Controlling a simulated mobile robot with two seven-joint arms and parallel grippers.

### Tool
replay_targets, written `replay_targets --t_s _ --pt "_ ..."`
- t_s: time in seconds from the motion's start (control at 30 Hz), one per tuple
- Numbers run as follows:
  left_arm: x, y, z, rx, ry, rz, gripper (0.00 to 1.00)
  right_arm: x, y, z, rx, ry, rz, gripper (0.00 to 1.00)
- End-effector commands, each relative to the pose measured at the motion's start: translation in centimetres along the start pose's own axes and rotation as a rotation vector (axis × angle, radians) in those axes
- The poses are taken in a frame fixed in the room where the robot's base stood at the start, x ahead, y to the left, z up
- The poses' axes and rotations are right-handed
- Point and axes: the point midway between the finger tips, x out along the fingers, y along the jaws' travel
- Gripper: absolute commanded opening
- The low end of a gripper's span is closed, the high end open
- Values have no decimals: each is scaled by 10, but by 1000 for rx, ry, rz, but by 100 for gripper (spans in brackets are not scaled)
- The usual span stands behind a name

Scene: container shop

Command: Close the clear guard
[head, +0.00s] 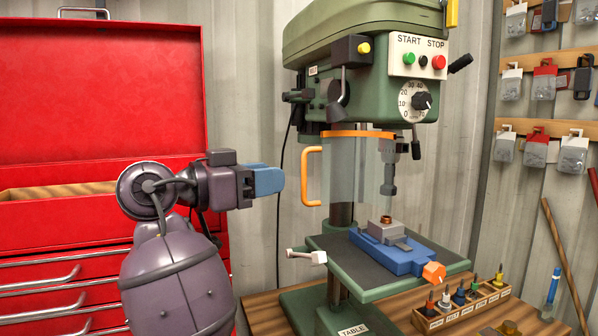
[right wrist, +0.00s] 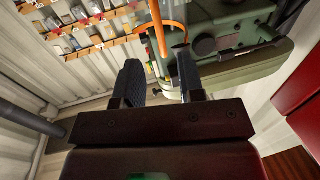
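The clear guard (head: 345,170) hangs below the green drill press head, with an orange top rim (head: 358,133) and an orange handle (head: 311,176) on its left side. The chuck (head: 388,180) shows beside and partly through the clear panel. My right gripper (head: 279,181) points right toward the handle, a short gap to its left and at about its height. In the right wrist view its two dark fingers (right wrist: 158,65) are apart with nothing held between them, and the orange handle (right wrist: 157,30) shows just beyond the tips. My left gripper is not in view.
The drill press table (head: 340,254) carries a blue vise (head: 392,250) with a workpiece below the chuck. A red tool cabinet (head: 100,95) stands at left. A wooden bit rack (head: 462,308) sits on the bench at front right. Wall racks hang at right.

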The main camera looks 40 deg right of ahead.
Motion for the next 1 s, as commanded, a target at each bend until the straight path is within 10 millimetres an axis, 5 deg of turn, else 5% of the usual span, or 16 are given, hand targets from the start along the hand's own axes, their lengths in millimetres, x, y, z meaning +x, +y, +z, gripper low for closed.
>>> replay_targets --t_s 0.4,0.83,1.0 --pt "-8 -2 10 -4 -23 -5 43 59 0 0 -1 1 0 36" --pt "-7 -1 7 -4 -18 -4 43 66 0 0 -1 0 -1 36" --pt "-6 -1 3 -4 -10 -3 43 66 0 0 -1 0 -1 10"
